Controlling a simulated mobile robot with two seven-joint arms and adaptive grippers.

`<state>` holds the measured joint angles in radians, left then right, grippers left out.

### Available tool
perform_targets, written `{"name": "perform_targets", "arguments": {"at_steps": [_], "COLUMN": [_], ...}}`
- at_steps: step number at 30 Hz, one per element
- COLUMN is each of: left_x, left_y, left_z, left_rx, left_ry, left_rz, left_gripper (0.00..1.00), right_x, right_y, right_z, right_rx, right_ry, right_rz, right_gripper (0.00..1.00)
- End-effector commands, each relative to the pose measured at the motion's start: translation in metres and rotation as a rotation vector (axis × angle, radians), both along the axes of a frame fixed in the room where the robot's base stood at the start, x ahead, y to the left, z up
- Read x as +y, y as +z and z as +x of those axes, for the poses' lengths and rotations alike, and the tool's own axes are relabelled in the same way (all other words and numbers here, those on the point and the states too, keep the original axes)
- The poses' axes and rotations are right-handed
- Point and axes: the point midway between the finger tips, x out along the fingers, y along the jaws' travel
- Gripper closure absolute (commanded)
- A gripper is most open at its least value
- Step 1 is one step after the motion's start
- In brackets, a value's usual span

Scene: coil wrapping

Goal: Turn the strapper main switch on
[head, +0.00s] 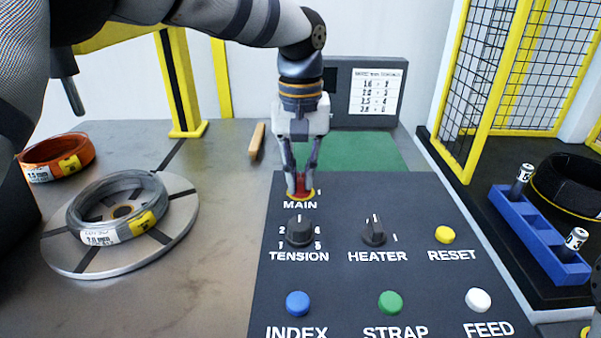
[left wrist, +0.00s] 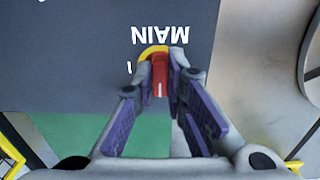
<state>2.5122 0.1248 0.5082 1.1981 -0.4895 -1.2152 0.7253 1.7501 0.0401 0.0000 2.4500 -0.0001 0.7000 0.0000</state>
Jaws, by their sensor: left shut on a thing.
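The strapper main switch (head: 301,187) is a red knob on a yellow round plate, above the word MAIN at the top left of the dark control panel (head: 345,190). My left gripper (head: 301,183) comes down from above and is shut on the red knob. In the left wrist view the red knob (left wrist: 160,75) sits between the fingertips of my left gripper (left wrist: 160,80). A pale line on the knob points toward the gripper base, and a "1" mark stands beside the yellow plate. My right gripper is not in view.
The panel also bears the tension knob (head: 300,231), heater knob (head: 374,231) and several coloured buttons. A turntable (head: 180,222) with a grey coil (head: 118,205) stands left; an orange coil (head: 57,157) lies behind it. A blue holder (head: 540,240) and yellow-framed cage are right.

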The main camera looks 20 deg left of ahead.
Motion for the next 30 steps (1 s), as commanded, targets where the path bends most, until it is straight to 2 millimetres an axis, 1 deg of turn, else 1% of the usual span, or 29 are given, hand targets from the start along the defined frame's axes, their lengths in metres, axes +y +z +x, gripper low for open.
{"name": "perform_targets", "arguments": {"at_steps": [5,11,21,30], "left_x": [0.000,0.001,0.003,0.004], "left_y": [0.001,0.002,0.002,0.001], "left_z": [0.000,0.000,0.000,0.000], "left_rx": [-0.001,-0.003,-0.003,-0.001], "left_ry": [-0.022,-0.117,-0.418,-0.703], "left_rz": [0.000,0.002,0.002,0.001], "left_gripper": [1.00,1.00,1.00,1.00], "right_x": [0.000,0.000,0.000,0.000], "right_y": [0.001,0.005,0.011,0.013], "right_z": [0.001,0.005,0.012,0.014], "right_rx": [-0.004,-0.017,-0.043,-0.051], "right_ry": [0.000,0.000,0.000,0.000], "right_rz": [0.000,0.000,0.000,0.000], "right_gripper": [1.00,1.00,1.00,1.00]}}
